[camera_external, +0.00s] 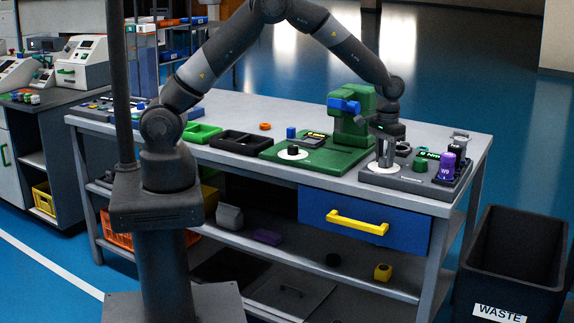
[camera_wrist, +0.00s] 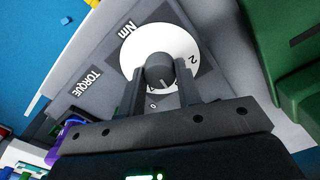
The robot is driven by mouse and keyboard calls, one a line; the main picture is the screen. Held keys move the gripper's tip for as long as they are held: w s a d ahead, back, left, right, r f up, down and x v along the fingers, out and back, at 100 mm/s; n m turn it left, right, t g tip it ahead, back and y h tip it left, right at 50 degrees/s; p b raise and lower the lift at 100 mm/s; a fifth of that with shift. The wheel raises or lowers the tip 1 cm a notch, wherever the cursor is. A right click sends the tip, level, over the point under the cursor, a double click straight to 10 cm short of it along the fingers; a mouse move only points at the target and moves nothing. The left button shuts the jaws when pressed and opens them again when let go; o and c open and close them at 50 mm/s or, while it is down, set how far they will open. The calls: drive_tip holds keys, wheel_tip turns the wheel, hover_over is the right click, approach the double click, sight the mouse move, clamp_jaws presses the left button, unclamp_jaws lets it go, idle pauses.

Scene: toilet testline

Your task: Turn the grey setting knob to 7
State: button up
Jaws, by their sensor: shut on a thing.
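The grey setting knob (camera_wrist: 159,68) is a dark round knob at the centre of a white dial (camera_wrist: 133,40) in the wrist view. My gripper (camera_wrist: 160,82) is shut on it, one finger on each side. A light pointer line on the knob faces down in the picture, towards my gripper. A 2 shows on the dial's right and a 0 near the bottom; the 7 is not readable. In the external view my gripper (camera_external: 386,155) points down over the white dial (camera_external: 377,168) on the dark grey torque panel (camera_external: 405,180), hiding most of the knob.
A green machine (camera_external: 352,125) stands close behind my gripper. Left of it are a black tray (camera_external: 240,142) and a green tray (camera_external: 202,132).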

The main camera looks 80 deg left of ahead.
sight(384, 158)
drive_tip(key=m, duration=0.4)
drive_tip(key=shift+m, duration=0.3)
drive_tip(key=m, duration=0.4)
drive_tip(key=shift+m, duration=0.4)
drive_tip(key=o, duration=1)
wheel_tip(384, 158, up, 11)
drive_tip(key=shift+f, duration=0.1)
idle(0.3)
